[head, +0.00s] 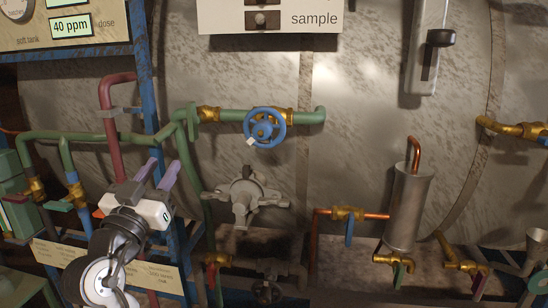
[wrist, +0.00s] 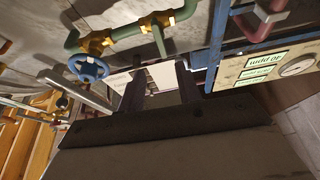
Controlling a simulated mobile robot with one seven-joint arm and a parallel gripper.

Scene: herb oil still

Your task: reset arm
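My gripper (head: 158,170) is at the lower left in the head view, with its two purple fingers pointing up and apart. It is in front of the blue frame and green pipes. In the wrist view my gripper (wrist: 160,78) shows two dark fingers with a gap between them. I see nothing held; a white panel (wrist: 155,76) shows in the background through the gap. My arm comes up from the bottom left and hides part of the frame and a paper label (head: 160,278) behind it.
A blue handwheel (head: 265,128) sits on a green pipe right of my gripper. A grey clamp-like fitting (head: 244,198) is below it. A dark red pipe (head: 108,120) and blue post (head: 146,90) stand close behind my gripper. A metal cylinder (head: 408,208) with copper pipes is at right.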

